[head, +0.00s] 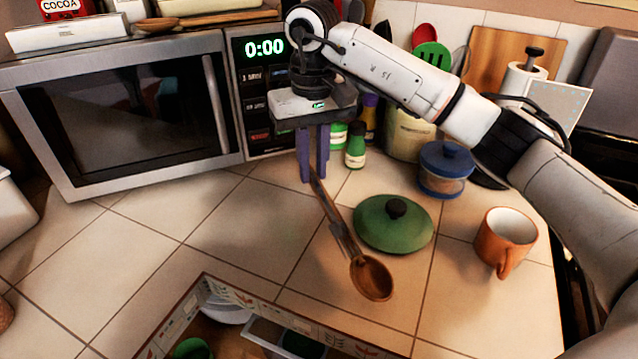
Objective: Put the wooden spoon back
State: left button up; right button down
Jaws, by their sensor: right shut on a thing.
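A wooden spoon (371,277) hangs from my right gripper (314,172), its bowl pointing down and to the right toward the viewer. The gripper's purple fingers are shut on the end of the handle. The spoon appears to be above the tiled counter, left of a green lid; I cannot tell whether its bowl touches the tiles. A utensil crock (405,135) with red, green and grey utensils stands at the back, partly hidden behind my right arm. My left gripper is not in view.
The green lid (376,226), an orange mug (507,240) and a blue-lidded jar (443,170) stand on the right of the counter. A microwave (130,120) fills the left back. Left counter tiles are clear.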

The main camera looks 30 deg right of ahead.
jog(key=shift+f, duration=1.85)
jog(key=c, duration=1.7)
grip_release()
jog(key=r, duration=1.2)
jog(key=shift+s, duration=0.2)
